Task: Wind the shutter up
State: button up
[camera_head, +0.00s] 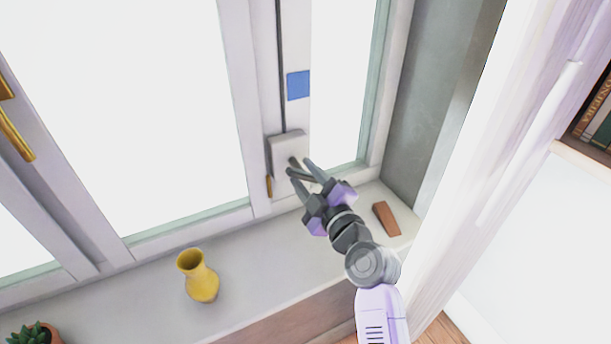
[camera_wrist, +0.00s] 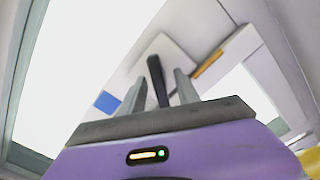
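A pale winder box (camera_head: 287,150) is mounted on the window frame, with a dark cord or slot running up from it. A dark crank handle (camera_head: 295,163) sticks out from the box. In the wrist view the box (camera_wrist: 175,52) lies ahead and the handle (camera_wrist: 157,80) stands between my two fingers. My gripper (camera_head: 299,168) is open, its fingers on either side of the handle, with gaps showing. The gripper also shows in the wrist view (camera_wrist: 160,88). The shutter itself cannot be made out; the panes look bright white.
A blue square (camera_head: 298,85) is on the frame above the box. A small brass handle (camera_head: 269,186) sits beside the box. On the sill (camera_head: 255,262) are a yellow vase (camera_head: 199,276), a brown wedge-like block (camera_head: 386,218) and a potted plant (camera_head: 37,333). A wall stands right.

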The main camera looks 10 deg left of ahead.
grip_shut()
jog(key=shift+f+m, duration=0.1)
jog(key=shift+m, duration=0.2)
